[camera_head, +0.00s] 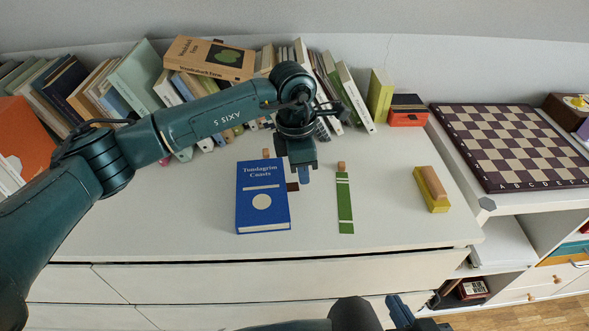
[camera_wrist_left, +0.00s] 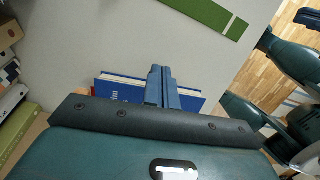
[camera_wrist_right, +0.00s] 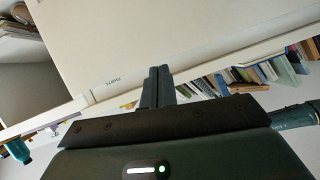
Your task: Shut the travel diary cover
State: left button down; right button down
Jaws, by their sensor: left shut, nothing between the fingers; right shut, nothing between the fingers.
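The travel diary (camera_head: 262,200), a blue book titled "Tundagrim Coasts", lies on the white dresser top. Its front cover faces up and looks flat and closed. It also shows in the left wrist view (camera_wrist_left: 120,88), partly hidden behind my left gripper. My left gripper (camera_head: 304,176) is shut and empty just right of the diary's upper right corner; I cannot tell whether it touches it. In the left wrist view its fingertips (camera_wrist_left: 161,70) are together. My right gripper (camera_head: 402,312) is shut and empty in front of the dresser, and its closed fingers (camera_wrist_right: 158,70) show in the right wrist view.
A green strip (camera_head: 344,205) lies right of the diary. A yellow block with a wooden top (camera_head: 432,190) lies further right. Rows of books (camera_head: 140,75) line the back. A chessboard (camera_head: 510,145) lies on the right cabinet. The dresser top right of the strip is mostly clear.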

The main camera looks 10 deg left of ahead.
pick_arm(q)
jog(key=shift+w+d+f+g+y+b, duration=0.15)
jog(key=shift+d+f+y+b, duration=0.1)
jog(key=shift+f+y, duration=0.25)
jog(key=shift+d+f+g+y+b, duration=0.1)
jog(key=shift+f+g+y+b, duration=0.15)
jog(key=shift+f, duration=0.35)
jog(key=shift+f+y, duration=0.35)
pick_arm(e)
jog(key=shift+d+r+t, duration=0.2)
jog(key=shift+d+t, duration=0.1)
jog(key=shift+d, duration=0.35)
jog(key=shift+r, duration=0.2)
